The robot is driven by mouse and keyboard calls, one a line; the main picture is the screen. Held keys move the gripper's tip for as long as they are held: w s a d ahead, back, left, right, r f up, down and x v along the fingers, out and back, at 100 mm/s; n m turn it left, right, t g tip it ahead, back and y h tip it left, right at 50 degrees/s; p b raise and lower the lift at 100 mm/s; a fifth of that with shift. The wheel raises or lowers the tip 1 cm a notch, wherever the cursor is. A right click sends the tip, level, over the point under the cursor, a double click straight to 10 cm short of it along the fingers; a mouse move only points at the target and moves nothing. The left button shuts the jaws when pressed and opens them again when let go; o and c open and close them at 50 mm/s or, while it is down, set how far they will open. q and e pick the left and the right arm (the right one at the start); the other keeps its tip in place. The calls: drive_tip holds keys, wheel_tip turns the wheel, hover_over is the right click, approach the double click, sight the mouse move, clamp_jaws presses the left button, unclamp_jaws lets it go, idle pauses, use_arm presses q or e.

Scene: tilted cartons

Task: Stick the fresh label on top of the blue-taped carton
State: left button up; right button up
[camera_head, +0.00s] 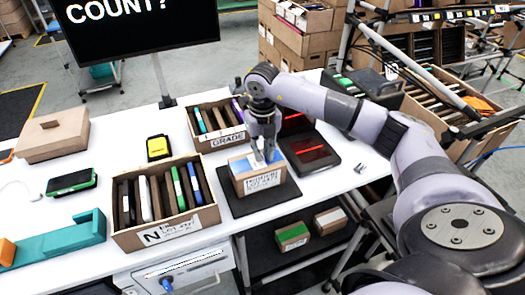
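The blue-taped carton (261,182) stands on a dark square mat (231,204) near the front edge of the white table. Some blue shows on its top, and a printed white label is on its front face. My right gripper (264,160) points down at the top of this carton, with its fingertips at or just above the surface. The fingers cover part of the top. A fresh label cannot be made out at the fingertips, and the finger opening is too small to judge. My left gripper is not in view.
Open boxes of upright items stand at front left (203,216) and behind (195,139). A dark device with red lines (312,151) sits right of the carton. A closed carton (54,136) lies far left. A green-topped carton (292,236) sits below the table.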

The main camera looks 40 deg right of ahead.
drive_tip(key=shift+o, duration=0.6)
wheel_tip(320, 180, up, 12)
wheel_tip(320, 180, up, 6)
drive_tip(key=p, duration=0.5)
hover_over(262, 154)
drive_tip(key=shift+s, duration=0.1)
idle(0.4)
